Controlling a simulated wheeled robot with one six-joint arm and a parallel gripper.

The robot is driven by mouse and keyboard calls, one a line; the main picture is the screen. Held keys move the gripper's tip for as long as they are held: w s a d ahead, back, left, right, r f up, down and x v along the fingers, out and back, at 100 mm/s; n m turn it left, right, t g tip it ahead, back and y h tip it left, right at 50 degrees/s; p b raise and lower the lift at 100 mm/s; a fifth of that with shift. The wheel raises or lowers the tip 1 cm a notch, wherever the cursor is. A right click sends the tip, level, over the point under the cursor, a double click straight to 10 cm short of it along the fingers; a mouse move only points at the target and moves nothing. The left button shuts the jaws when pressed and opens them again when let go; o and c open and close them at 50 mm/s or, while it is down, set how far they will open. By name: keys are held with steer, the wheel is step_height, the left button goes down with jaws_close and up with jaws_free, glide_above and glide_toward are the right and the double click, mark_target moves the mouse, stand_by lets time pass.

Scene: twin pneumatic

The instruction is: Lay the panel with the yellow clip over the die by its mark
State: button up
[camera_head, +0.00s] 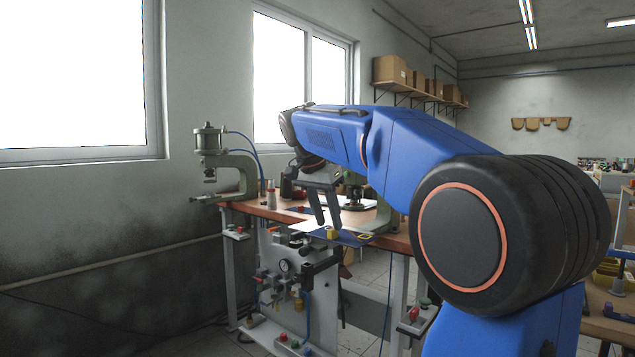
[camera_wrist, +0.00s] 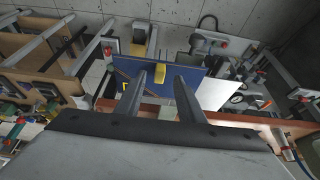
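A blue panel (camera_head: 350,239) lies flat at the front edge of the bench. A yellow clip (camera_head: 333,233) stands on it. In the wrist view the blue panel (camera_wrist: 190,72) spreads ahead of my fingers, with the yellow clip (camera_wrist: 160,69) between the lines of the fingertips. My gripper (camera_head: 330,222) points down just above the clip. Its two fingers, also in the wrist view (camera_wrist: 159,80), are apart with nothing between them that I can see held. A dark round press part (camera_head: 353,204) stands behind; I cannot tell the die or its mark.
A green C-frame press (camera_head: 240,180) stands at the bench's left end. White sheets (camera_head: 306,226) lie beside the panel, also in the wrist view (camera_wrist: 215,93). Valves and a gauge (camera_head: 284,265) hang on the bench front.

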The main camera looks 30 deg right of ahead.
steer(key=v, duration=1.4)
steer(key=s+a+f+n+t+y, duration=0.1)
steer(key=s+a+f+n, duration=0.2)
steer(key=s+f, duration=0.6)
steer(key=s+a+f+n+t+y, duration=0.1)
steer(key=s+a+f+n, duration=0.2)
steer(key=f, duration=1.5)
steer(key=s+a+f+n+t+y, duration=0.1)
steer(key=s+a+f+n+y, duration=0.1)
steer(key=s+f+n, duration=0.6)
steer(key=s+a+f, duration=0.1)
steer(key=s+f, duration=0.5)
steer(key=s, duration=0.1)
steer(key=shift+s+a+f, duration=0.2)
steer(key=shift+s+f, duration=0.15)
steer(key=shift+s, duration=0.05)
